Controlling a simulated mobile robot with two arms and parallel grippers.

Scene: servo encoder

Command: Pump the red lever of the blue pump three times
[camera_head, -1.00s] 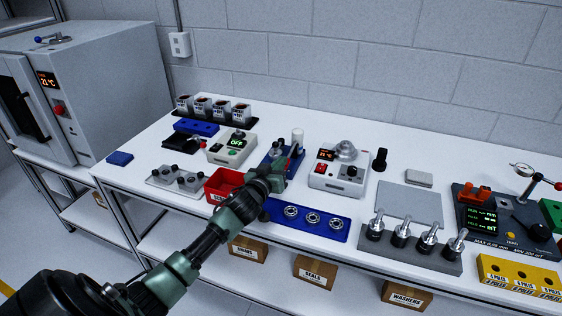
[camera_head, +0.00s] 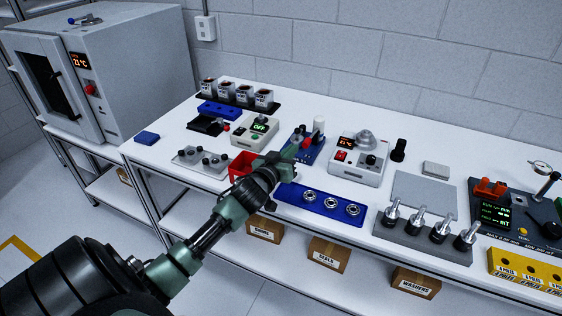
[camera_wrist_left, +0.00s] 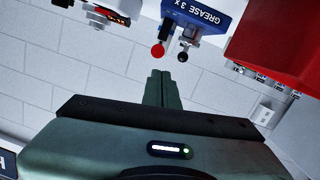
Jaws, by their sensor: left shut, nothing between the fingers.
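The blue pump (camera_head: 315,152) stands on the white bench, with a white cylinder (camera_head: 318,126) on it. In the left wrist view its blue body (camera_wrist_left: 222,18) carries "GREASE 3 x" lettering. Its red ball knob (camera_wrist_left: 158,51) shows just beyond my fingertips, and a black ball knob (camera_wrist_left: 183,57) hangs beside it. My left gripper (camera_head: 288,156) is shut and empty, at the left front of the pump and partly covering it. In the left wrist view its fingers (camera_wrist_left: 161,76) appear apart from the red knob, but depth is hard to judge. My right gripper is out of view.
A red bin (camera_head: 242,163) is close to the left of my gripper, and it also shows in the left wrist view (camera_wrist_left: 275,45). A blue tray with rings (camera_head: 290,194) lies in front. A grey device (camera_head: 357,165) stands to the right.

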